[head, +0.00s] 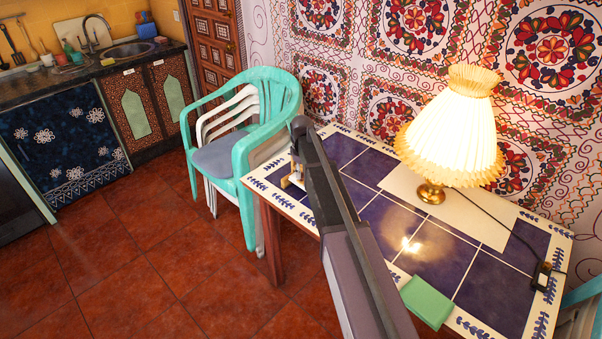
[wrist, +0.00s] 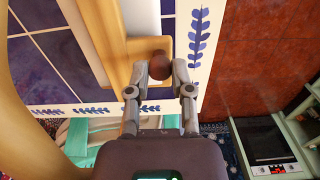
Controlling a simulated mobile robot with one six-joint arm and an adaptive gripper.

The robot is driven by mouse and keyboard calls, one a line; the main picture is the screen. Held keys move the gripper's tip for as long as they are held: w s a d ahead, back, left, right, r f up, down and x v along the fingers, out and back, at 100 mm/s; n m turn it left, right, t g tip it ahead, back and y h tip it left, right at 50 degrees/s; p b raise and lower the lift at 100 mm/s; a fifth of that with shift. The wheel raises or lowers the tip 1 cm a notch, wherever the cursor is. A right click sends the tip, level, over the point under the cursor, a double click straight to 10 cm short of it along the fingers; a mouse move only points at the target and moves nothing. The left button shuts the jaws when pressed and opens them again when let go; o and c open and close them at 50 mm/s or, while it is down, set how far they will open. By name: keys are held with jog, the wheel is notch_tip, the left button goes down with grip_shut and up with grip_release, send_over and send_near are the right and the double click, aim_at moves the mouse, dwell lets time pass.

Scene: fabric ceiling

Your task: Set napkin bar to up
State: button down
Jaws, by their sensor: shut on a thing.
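The wooden napkin holder (wrist: 169,40) stands on the tiled table, with white napkins (wrist: 141,18) in it. In the wrist view a dark brown round knob, seemingly the end of the napkin bar (wrist: 158,65), sits between my fingertips. My gripper (wrist: 158,76) is shut on it, one finger on each side. Whether the bar is raised or lowered is hard to tell. In the head view a small part of the holder (head: 295,178) shows at the table's left end. My arm hides the rest and the gripper.
The blue-tiled table (head: 390,228) bears a lit lamp (head: 455,135) and a green cloth or napkin (head: 426,301). Stacked plastic chairs (head: 245,150) stand close to its left end. Red floor (head: 150,260) is open at left, before the kitchen counter.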

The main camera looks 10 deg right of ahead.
jog(key=shift+r+p, duration=1.65)
jog(key=shift+r, duration=0.35)
jog(key=c, duration=0.5)
grip_release()
jog(key=s+m, duration=0.7)
jog(key=s, duration=2.2)
jog(key=shift+s+a, duration=0.15)
jog(key=shift+a, duration=0.15)
